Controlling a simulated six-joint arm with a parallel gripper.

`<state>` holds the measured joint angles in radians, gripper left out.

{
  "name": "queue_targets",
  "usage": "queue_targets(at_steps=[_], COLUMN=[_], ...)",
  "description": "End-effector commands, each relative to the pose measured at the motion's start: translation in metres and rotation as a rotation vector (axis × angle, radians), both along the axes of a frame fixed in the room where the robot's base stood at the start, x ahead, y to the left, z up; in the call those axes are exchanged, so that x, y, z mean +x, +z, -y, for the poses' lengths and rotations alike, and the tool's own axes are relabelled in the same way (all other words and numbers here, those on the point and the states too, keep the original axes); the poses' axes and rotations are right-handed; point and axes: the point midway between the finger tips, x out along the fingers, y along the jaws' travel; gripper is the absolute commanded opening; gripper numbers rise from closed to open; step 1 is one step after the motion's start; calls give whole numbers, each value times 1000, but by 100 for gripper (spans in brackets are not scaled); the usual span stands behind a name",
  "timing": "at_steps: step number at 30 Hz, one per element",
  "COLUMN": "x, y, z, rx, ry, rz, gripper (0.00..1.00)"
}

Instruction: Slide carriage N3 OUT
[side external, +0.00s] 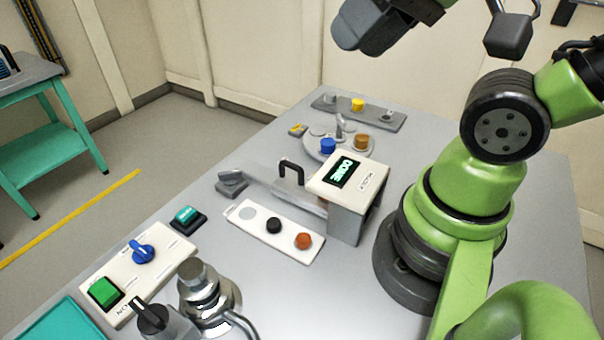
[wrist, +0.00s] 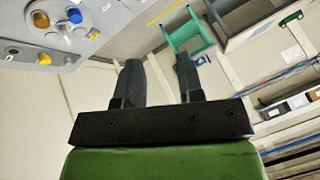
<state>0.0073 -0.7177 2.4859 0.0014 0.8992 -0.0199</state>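A grey metal slide with a black arched handle (side external: 291,170) enters the left side of a white-topped box (side external: 348,178) on the bench, in the side view. The box carries a dark display with green letters that look like "DONE". The slide appears to be the carriage, but I cannot read an N3 mark. Part of it is hidden under the box. My gripper (wrist: 158,78) is open and empty in the wrist view, its two dark fingers apart. It is away from the slide, with my arm raised over the bench's far right.
A white strip (side external: 250,214) with black and orange pucks lies in front of the slide. A round plate with blue and brown pucks (side external: 361,142) stands behind the box. A control panel (side external: 172,245) and a metal fitting (side external: 206,292) are at front left.

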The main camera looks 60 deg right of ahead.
Motion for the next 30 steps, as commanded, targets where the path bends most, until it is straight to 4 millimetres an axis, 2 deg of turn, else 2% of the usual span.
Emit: queue_targets(at_steps=[4,8,11,16,22,30], x=[23,54,77,108,125,129], y=[-7,-23,-42,-85,-134,-162], z=[6,18,29,50,69,74], rx=[-40,-85,-107,-116,-98,-86], ry=[34,98,153,254,352,396], rz=[-86,-194,-275,-405,-507,-541], gripper=[38,38,38,38,38,38])
